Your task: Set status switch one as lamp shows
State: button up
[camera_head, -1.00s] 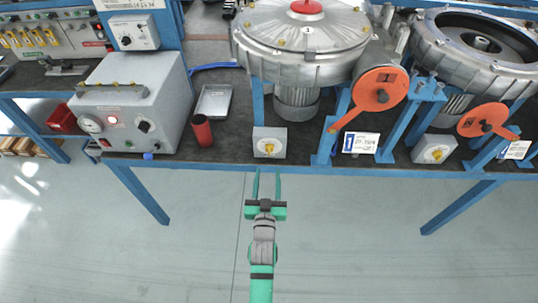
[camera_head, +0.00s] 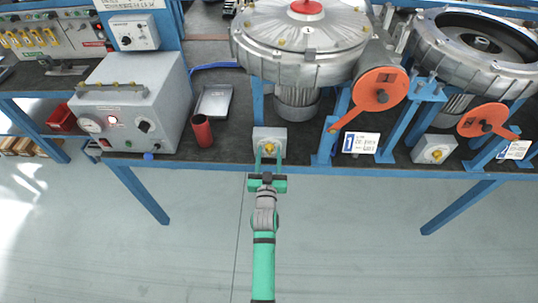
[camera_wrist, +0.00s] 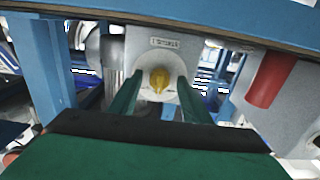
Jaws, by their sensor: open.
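The status switch one is a small grey box (camera_head: 270,134) with a yellow knob (camera_head: 269,149), at the bench's front edge below the blower marked 1. In the wrist view the yellow knob (camera_wrist: 159,80) sits on a round pale plate under a small label. My gripper (camera_head: 267,157) is open, its two green fingers spread left and right of the knob. I cannot tell whether they touch it.
To the right are an orange disc lever (camera_head: 380,90), a blue stand and a second yellow-knob switch (camera_head: 435,150). The floor before the bench is clear.

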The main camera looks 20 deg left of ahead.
jog(key=c, duration=1)
jog(key=shift+c, duration=0.2)
jog(key=n, duration=0.3)
jog(key=shift+n, duration=0.4)
jog(key=n, duration=0.5)
jog(key=o, duration=1)
jog(key=shift+o, duration=0.2)
